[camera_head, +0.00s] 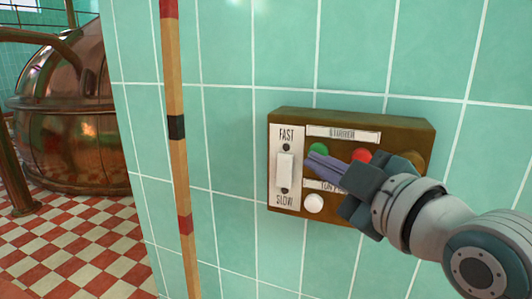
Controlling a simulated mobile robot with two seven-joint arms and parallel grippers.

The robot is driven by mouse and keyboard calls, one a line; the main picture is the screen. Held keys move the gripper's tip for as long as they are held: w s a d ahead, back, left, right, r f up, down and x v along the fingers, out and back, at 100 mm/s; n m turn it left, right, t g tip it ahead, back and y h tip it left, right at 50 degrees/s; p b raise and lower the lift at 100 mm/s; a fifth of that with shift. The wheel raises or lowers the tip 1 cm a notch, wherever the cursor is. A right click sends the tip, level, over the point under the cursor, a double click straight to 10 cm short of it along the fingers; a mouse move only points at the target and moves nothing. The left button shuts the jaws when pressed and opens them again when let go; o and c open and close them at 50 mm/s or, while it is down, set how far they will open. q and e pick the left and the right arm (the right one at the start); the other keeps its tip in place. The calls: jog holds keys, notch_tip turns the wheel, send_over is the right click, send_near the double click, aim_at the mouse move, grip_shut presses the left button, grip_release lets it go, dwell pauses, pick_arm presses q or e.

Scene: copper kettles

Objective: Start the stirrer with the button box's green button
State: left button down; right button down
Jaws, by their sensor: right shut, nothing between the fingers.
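The brown button box (390,119) is fixed to the tiled wall. Its green button (319,148) is at the upper left, under a label plate (344,134) that seems to read "STIRRER". My right gripper (312,162) is shut and empty, coming in from the lower right. Its purple-grey fingertips lie in front of the lower edge of the green button; I cannot tell whether they touch it. A red button (361,155) shows just above the fingers, partly covered. My left gripper is out of view.
On the box are a white FAST/SLOW switch (285,168), a white button (313,203) and a brass-coloured round part (414,159) behind my gripper. A banded wooden pole (175,95) stands left of the box. A copper kettle (65,115) stands far left on a checkered floor.

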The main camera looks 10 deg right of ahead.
jog(key=shift+w+d, duration=0.2)
jog(key=shift+w, duration=0.05)
dwell(0.3)
dwell(0.4)
jog(key=shift+s+a+p, duration=0.5)
jog(key=shift+s+p, duration=0.1)
jog(key=shift+s, duration=0.15)
jog(key=s+a+p, duration=0.1)
jog(key=s, duration=0.1)
jog(key=s+a+p, duration=0.1)
jog(key=s, duration=0.1)
jog(key=shift+a+p, duration=0.4)
